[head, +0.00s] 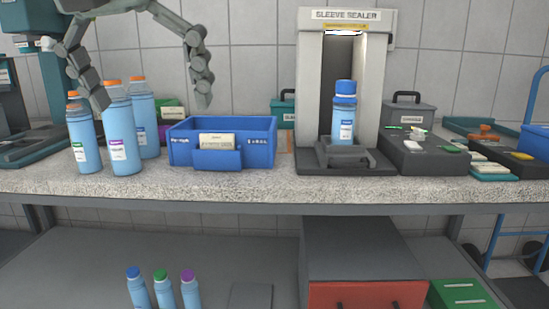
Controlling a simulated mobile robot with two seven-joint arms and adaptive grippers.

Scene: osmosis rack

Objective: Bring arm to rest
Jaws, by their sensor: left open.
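My left gripper (148,98) hangs in the upper left with its two fingers spread wide. It is open and empty, above the bench. One finger is in front of the orange-capped bottles (120,140), and I cannot tell whether it touches one. The other finger is above the blue bin (258,140). My right gripper is not in view.
A blue-capped bottle (344,118) stands upright in the sleeve sealer (308,100). Dark trays and a grey case (408,112) fill the bench's right side. Several capped bottles (164,290) and a red-fronted box (362,294) are on the lower shelf.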

